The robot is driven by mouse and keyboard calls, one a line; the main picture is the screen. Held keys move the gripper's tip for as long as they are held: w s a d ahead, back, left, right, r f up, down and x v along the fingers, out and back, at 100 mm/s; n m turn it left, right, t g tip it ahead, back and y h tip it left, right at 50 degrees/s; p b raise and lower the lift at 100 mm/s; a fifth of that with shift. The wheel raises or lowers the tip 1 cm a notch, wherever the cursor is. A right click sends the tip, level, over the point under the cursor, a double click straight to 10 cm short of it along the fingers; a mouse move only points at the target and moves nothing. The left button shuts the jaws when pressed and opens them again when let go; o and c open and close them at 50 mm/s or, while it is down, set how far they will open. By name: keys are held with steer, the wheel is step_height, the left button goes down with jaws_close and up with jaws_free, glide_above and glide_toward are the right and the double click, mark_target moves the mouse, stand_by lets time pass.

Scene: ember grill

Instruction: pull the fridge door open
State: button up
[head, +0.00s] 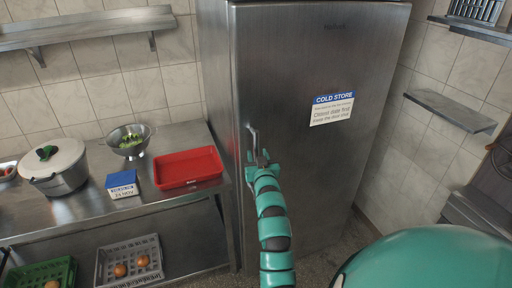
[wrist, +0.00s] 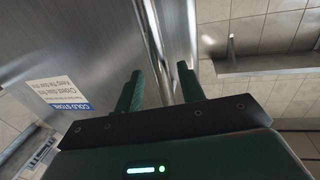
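The steel fridge door (head: 310,60) bears a blue and white COLD STORE sign (head: 332,108) and looks shut in the head view. Its upright bar handle (head: 253,139) is near the door's left edge. My gripper (head: 259,157) is at the lower part of the handle, partly hiding it. In the wrist view my gripper's two green fingers (wrist: 160,82) stand apart, with a metal bar that looks like the handle (wrist: 166,40) running between them. I cannot tell whether either finger touches it. The sign also shows in the wrist view (wrist: 58,96).
A steel counter (head: 150,212) stands left of the fridge, with a red tray (head: 188,167), pot (head: 55,166), bowl (head: 130,141) and blue label box (head: 122,184). A wall shelf (head: 449,110) is on the right. Floor shows before the fridge.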

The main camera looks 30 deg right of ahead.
mark_target(257, 151)
steer(key=shift+p+x, duration=0.55)
steer(key=shift+x, duration=1)
steer(key=shift+w+d, duration=0.1)
steer(key=shift+w, duration=0.1)
jaws_close()
